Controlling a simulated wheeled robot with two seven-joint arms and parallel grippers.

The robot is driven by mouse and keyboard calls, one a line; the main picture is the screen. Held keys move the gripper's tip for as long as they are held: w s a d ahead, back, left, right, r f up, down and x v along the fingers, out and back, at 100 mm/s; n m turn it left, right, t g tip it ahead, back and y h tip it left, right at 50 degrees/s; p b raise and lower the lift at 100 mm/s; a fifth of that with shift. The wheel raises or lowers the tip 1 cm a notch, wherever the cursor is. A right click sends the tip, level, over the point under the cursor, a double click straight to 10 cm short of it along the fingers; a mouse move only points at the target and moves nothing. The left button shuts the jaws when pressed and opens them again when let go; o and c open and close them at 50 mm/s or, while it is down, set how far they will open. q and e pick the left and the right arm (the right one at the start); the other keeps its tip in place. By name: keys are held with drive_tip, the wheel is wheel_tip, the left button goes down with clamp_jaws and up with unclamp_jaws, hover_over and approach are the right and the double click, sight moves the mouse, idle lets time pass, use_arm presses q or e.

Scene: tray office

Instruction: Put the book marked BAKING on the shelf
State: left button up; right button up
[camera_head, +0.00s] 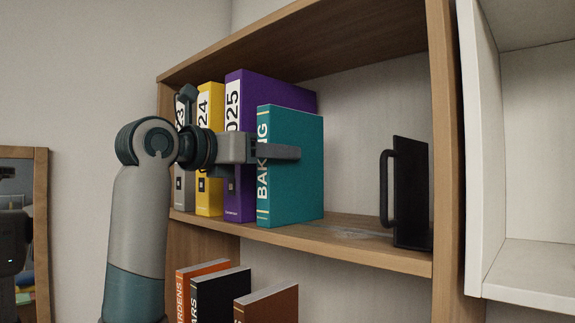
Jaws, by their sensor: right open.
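The teal book marked BAKING (297,185) stands upright on the shelf board (350,243) of the wooden bookcase, with its spine facing out. It is just right of the purple binder (238,200). My right gripper (280,151) is at the book's upper half, with a finger reaching across the spine toward the right cover. It is open. The finger covers part of the lettering. I cannot tell whether it touches the book, and the other finger is hidden. My left gripper does not show.
Yellow (209,200) and grey (184,195) binders stand further left. Orange, black (220,297) and brown books are below. A white cabinet (530,270) is right.

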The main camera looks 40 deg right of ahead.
drive_tip(key=a+b, duration=0.2)
drive_tip(key=a, duration=0.5)
drive_tip(key=shift+s, duration=0.35)
